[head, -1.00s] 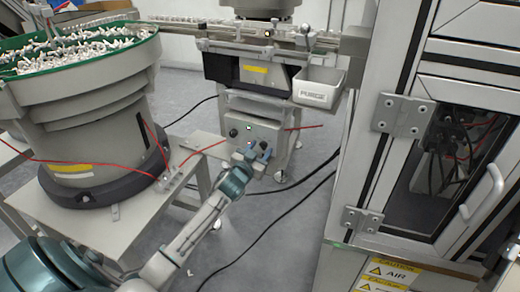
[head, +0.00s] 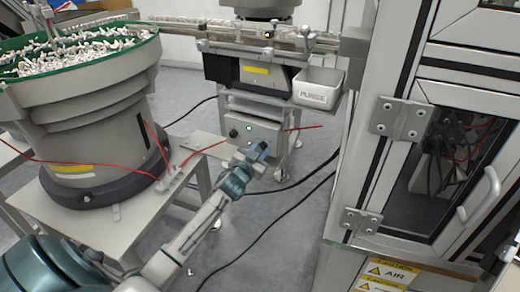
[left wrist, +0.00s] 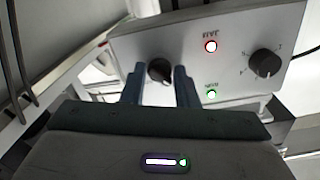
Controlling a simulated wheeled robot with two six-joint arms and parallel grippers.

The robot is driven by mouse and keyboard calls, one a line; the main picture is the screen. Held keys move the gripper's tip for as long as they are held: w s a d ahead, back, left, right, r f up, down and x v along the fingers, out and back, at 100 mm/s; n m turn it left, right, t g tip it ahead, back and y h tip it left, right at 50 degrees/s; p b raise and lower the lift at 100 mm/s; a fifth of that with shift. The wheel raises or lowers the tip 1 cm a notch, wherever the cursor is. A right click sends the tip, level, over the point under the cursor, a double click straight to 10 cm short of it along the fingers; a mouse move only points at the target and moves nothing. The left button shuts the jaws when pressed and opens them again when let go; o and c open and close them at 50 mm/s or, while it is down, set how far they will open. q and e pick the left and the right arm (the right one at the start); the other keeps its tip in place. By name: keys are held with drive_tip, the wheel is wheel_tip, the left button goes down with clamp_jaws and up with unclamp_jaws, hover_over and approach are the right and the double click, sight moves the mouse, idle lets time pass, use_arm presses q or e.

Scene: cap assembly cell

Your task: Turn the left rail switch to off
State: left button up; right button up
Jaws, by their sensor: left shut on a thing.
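The grey control panel (head: 262,128) stands under the rail at the middle of the head view. That view appears upside down compared with the head view. A second black knob (left wrist: 265,62) with a numbered scale is on the same panel. My right gripper is not in view.
A red-ringed light (left wrist: 210,46) and a green light (left wrist: 211,93) glow between the knobs. A bowl feeder (head: 85,95) on a table is at left, a PURGE bin (head: 318,92) above right, a framed cabinet (head: 400,130) at right. Cables cross the floor.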

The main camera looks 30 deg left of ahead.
use_arm(q)
drive_tip(key=shift+r+m+p, duration=0.1)
drive_tip(key=shift+m+p, duration=0.65)
drive_tip(key=shift+m, duration=0.35)
drive_tip(key=m+p, duration=0.1)
drive_tip(key=m, duration=0.2)
drive_tip(key=shift+m+p, duration=0.7)
drive_tip(key=shift+m, duration=0.6)
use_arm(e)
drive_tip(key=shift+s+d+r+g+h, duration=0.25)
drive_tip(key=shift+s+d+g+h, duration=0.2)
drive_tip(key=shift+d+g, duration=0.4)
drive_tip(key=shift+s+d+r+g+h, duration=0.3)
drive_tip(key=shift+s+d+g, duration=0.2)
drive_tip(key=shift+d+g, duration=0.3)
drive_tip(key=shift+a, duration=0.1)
use_arm(q)
drive_tip(key=o, duration=1)
drive_tip(key=shift+c, duration=0.2)
